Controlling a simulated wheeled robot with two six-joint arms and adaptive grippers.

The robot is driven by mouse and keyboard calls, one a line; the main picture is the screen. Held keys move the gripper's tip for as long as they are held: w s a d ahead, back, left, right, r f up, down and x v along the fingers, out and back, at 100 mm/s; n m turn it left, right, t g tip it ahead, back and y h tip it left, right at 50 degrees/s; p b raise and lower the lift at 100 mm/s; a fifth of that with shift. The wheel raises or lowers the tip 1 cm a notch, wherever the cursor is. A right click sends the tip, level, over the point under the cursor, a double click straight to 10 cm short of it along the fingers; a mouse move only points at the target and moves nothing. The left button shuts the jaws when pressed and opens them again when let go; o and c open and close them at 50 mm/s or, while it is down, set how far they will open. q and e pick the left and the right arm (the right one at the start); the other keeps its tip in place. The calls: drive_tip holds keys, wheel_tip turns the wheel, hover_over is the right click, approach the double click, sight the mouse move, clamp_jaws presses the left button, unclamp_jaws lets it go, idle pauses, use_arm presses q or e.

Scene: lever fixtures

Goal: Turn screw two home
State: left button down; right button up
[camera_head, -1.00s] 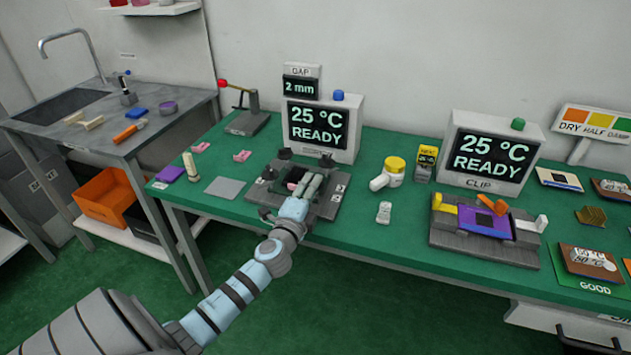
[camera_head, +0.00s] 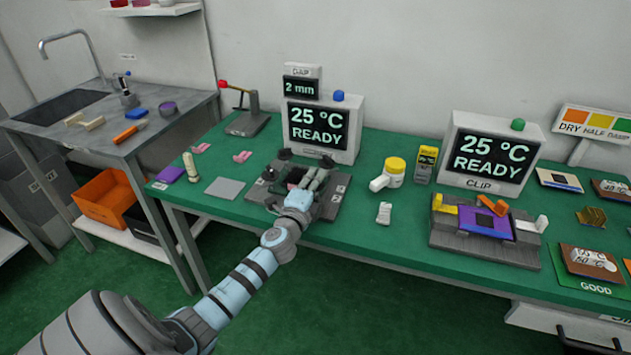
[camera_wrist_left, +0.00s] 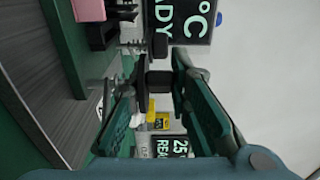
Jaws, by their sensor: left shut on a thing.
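The dark grey fixture (camera_head: 327,210) with black screw knobs lies on the green table, below the left display. One black knob (camera_head: 285,154) stands at its back left. My left gripper (camera_head: 320,177) is over the right part of the fixture. In the left wrist view, my left gripper (camera_wrist_left: 158,82) is shut on a small black screw knob (camera_wrist_left: 159,77) between its fingertips. Another dark knob (camera_wrist_left: 160,45) shows beyond it. The fingers and wrist hide part of the fixture, and I cannot read the number of the held screw. My right gripper is not in view.
The left display (camera_head: 319,128) reads 25 °C READY, and the small gap display (camera_head: 301,87) reads 2 mm.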

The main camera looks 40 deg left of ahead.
use_arm(q)
drive_tip(key=shift+m+h, duration=0.3)
drive_tip(key=shift+h, duration=0.2)
drive_tip(key=m+h, duration=0.2)
drive_tip(key=h, duration=0.2)
drive_tip(key=shift+a+m+t, duration=0.1)
drive_tip(key=shift+m+t, duration=0.3)
drive_tip(key=shift+m+h, duration=0.7)
drive_tip(key=shift+h, duration=0.5)
drive_tip(key=shift+f+m+h+b, duration=0.15)
drive_tip(key=shift+m+h+b, duration=0.2)
drive_tip(key=shift+m+h, duration=0.45)
drive_tip(key=shift+m+g+h+b, duration=0.5)
drive_tip(key=shift+m+h+b, duration=0.15)
drive_tip(key=shift+h, duration=0.75)
drive_tip(key=c, duration=1.8)
unclamp_jaws()
drive_tip(key=shift+o, duration=0.2)
